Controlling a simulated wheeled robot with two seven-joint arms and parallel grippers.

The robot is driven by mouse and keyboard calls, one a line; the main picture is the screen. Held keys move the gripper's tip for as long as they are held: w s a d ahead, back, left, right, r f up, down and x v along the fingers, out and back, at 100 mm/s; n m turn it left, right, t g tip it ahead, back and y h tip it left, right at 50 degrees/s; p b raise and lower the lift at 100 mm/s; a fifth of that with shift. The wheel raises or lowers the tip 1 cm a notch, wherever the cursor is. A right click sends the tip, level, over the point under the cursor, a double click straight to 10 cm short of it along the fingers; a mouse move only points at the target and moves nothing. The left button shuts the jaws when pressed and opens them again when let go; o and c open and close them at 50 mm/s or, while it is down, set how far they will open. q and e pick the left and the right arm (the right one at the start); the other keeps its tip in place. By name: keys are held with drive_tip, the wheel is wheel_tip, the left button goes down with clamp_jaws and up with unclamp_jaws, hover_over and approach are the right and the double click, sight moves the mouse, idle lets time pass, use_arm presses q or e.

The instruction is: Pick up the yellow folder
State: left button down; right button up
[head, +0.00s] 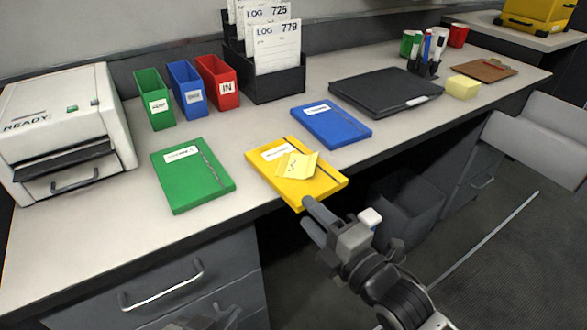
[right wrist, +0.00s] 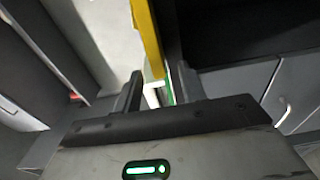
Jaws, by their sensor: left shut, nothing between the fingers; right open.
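The yellow folder (head: 325,183) lies flat at the front edge of the desk, its near corner at or just past the edge. A yellow sticky note with a scribble and a white label are on its cover. My right gripper (head: 308,217) is open at that near corner. In the right wrist view the folder's yellow edge (right wrist: 147,38) reaches down between the fingertips (right wrist: 160,80); I cannot tell if they touch it. My left gripper (head: 208,319) is shut and empty, low at the bottom edge in front of the drawers, mostly cut off.
A green folder (head: 190,180) lies left of the yellow one and a blue folder (head: 331,124) behind it. A closed laptop (head: 385,91), file bins (head: 187,90) and a printer (head: 62,130) stand further off. Drawers (head: 160,285) and a grey chair (head: 535,140) flank the open space under the desk.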

sight(296, 198)
drive_tip(key=x, duration=0.5)
drive_tip(key=shift+a+r+b, duration=0.1)
drive_tip(key=shift+a+b, duration=0.05)
drive_tip(key=shift+b, duration=0.2)
clamp_jaws()
drive_tip(key=shift+r, duration=0.1)
